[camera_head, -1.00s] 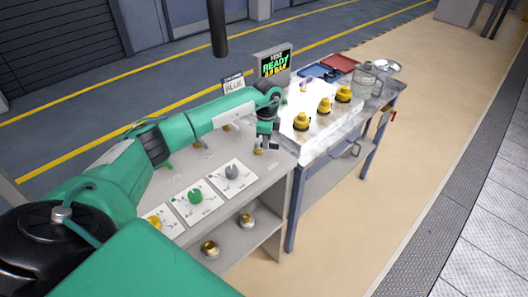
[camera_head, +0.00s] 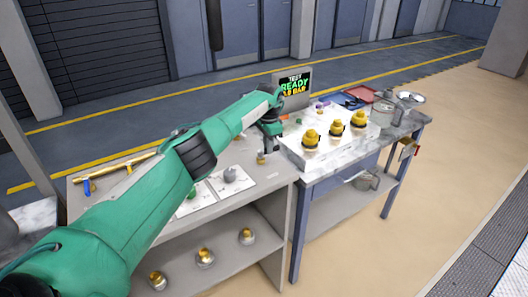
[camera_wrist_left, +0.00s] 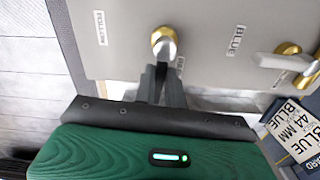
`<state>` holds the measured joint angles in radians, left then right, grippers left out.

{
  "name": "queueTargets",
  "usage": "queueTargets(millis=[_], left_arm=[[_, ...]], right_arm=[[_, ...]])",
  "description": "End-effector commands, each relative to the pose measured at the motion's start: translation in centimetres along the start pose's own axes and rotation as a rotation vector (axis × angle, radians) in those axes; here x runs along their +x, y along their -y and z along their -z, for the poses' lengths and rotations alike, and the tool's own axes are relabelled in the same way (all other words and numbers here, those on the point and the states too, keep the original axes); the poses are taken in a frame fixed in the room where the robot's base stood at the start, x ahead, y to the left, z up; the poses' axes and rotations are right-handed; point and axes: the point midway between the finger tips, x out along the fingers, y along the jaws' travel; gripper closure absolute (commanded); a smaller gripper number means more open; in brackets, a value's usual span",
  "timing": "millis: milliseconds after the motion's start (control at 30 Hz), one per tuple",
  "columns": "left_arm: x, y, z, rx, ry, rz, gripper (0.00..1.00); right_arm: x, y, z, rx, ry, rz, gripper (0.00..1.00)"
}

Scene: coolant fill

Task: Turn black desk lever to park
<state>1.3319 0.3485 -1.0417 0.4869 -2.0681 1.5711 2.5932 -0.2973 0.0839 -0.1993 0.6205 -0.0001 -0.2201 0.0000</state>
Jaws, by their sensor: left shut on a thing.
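My left gripper (camera_head: 267,146) points down at the right end of the grey desk (camera_head: 265,178), at a small brass-based fitting (camera_head: 261,159). In the left wrist view the left gripper's dark fingers (camera_wrist_left: 160,88) are close together at the lever with a brass hub (camera_wrist_left: 164,42). My right gripper is out of view.
A lit screen (camera_head: 294,86) stands behind. Yellow-topped items (camera_head: 310,139) stand on the neighbouring bench. A grey knob (camera_head: 230,174) sits on a white plate. A second lever (camera_wrist_left: 285,60) is to the right in the wrist view. Brass-topped pieces (camera_head: 205,257) are on the lower shelf.

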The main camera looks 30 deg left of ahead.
Motion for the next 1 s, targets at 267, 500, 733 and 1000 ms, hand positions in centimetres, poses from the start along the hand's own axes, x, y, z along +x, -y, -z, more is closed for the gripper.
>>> queueTargets(millis=[267, 500, 733, 1000], left_arm=[[0.08, 0.41, 0.14, -0.085, 0.001, -0.002, 1.0], [0.11, 0.53, 0.15, -0.104, 0.0, -0.002, 1.0], [0.12, 0.53, 0.15, -0.104, 0.0, -0.002, 1.0], [0.1, 0.52, 0.17, -0.103, 0.0, -0.002, 0.66]], right_arm=[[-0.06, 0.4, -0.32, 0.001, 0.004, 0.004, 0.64], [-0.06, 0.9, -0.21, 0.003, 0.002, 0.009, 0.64], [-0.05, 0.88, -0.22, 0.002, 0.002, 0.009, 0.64], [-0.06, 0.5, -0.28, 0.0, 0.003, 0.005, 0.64]])
